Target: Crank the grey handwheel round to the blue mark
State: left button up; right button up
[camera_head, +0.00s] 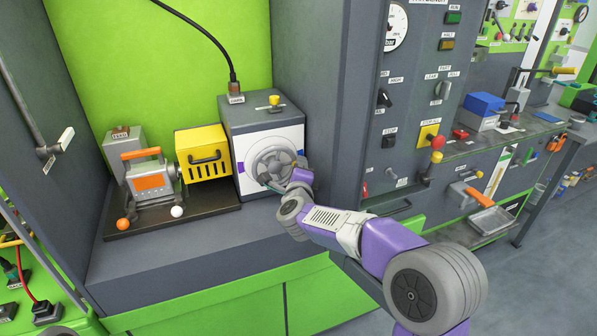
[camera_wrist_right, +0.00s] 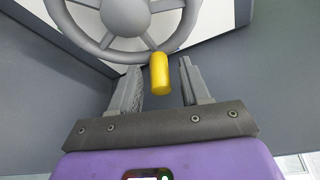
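The grey handwheel (camera_head: 272,162) is on the white front face of a grey box. My right gripper (camera_head: 270,183) is at the wheel's lower side. Its fingers are open, one on each side of the yellow knob, with gaps showing. The knob cannot be made out in the head view. My left gripper is not in view.
A yellow box (camera_head: 204,154) and an orange-screened device (camera_head: 148,181) stand on a black base left of the wheel's box. A yellow-topped knob (camera_head: 274,101) is on the box top. A grey cabinet wall (camera_head: 315,80) rises at right. The front ledge (camera_head: 190,255) is clear.

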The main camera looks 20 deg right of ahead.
jog(key=f+p+v, duration=0.1)
jog(key=v, duration=0.6)
jog(key=shift+s+r, duration=0.3)
jog(key=shift+r, duration=0.2)
jog(key=shift+a, duration=0.1)
